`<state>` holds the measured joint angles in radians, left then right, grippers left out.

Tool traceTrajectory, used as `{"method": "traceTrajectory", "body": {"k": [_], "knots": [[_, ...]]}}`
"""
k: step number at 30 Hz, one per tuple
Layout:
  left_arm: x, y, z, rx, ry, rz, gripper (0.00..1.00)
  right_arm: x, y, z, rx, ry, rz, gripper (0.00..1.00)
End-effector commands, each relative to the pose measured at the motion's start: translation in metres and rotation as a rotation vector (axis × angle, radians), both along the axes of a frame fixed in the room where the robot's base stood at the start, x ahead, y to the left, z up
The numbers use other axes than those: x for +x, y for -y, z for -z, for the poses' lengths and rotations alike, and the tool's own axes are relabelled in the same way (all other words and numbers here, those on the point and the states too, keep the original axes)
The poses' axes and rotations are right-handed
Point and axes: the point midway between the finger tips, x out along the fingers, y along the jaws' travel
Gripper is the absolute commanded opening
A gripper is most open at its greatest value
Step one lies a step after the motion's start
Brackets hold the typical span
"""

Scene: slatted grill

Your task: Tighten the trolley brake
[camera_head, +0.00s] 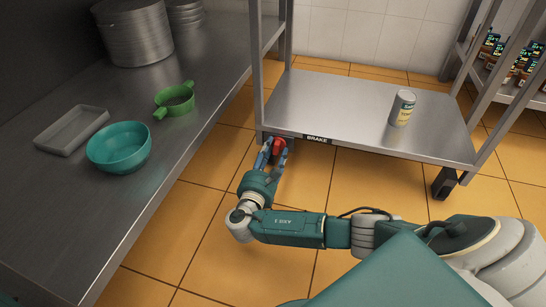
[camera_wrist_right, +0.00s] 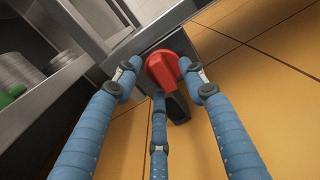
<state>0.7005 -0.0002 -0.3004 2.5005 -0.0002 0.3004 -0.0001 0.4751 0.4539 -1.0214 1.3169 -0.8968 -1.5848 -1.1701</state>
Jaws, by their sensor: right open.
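The trolley (camera_head: 350,110) is a metal cart with a low shelf, and a black "BRAKE" label (camera_head: 317,140) sits on its front edge. The red brake knob (camera_head: 279,144) is at the shelf's front left corner; in the right wrist view the knob (camera_wrist_right: 166,68) is mounted on a grey plate above a dark part. My right gripper (camera_head: 272,155) is at the knob. In the right wrist view its blue fingers (camera_wrist_right: 158,82) are open, spread around the knob; I cannot tell whether they touch it. My left gripper is not in view.
A can (camera_head: 402,107) stands on the trolley shelf. Open tiled floor (camera_head: 205,210) lies in front.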

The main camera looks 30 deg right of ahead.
Motion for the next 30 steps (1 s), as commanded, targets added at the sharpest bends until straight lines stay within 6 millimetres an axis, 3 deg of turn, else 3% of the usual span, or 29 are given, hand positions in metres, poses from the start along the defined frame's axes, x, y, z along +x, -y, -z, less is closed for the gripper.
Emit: {"method": "traceTrajectory", "body": {"k": [10, 16, 17, 30], "knots": [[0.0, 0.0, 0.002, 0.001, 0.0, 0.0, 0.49, 0.003, 0.004, -0.001, 0.0, 0.0, 0.0, 0.42], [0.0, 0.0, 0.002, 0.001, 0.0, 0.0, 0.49, 0.003, 0.003, -0.001, 0.001, 0.001, 0.0, 0.02], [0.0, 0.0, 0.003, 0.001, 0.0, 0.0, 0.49, 0.003, 0.003, -0.001, 0.001, 0.001, 0.0, 0.0], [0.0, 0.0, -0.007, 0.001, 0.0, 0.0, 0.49, 0.002, 0.003, -0.002, 0.056, 0.06, 0.0, 0.0]]}}
